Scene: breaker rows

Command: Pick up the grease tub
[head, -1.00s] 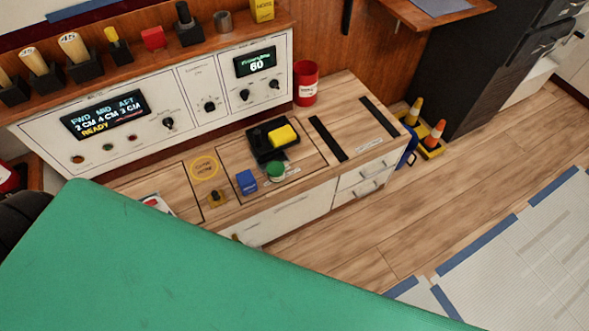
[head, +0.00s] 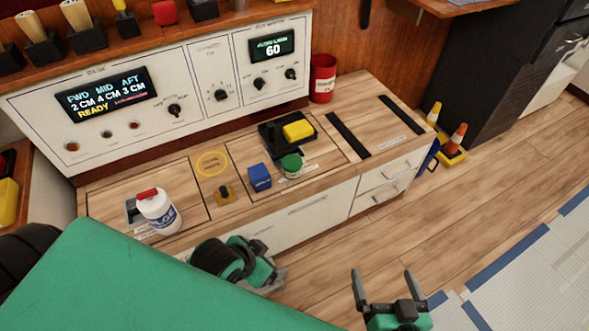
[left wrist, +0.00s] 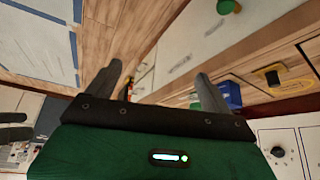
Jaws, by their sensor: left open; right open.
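A small tub with a green lid (head: 292,166), which I take for the grease tub, stands upright on the wooden counter in the head view, right of a blue block. My left gripper (head: 262,264) is low in front of the counter, below and left of the tub, apart from it. In the left wrist view its two fingers (left wrist: 158,88) are spread with nothing between them. My right gripper (head: 386,288) is open and empty over the floor, below and right of the tub. I cannot place the tub surely in the left wrist view.
On the counter stand a blue block (head: 260,177), a black tray (head: 271,134) with a yellow piece (head: 298,130), a white bottle (head: 158,212) with a red cap, and a red can (head: 322,78). A control panel (head: 205,97) rises behind.

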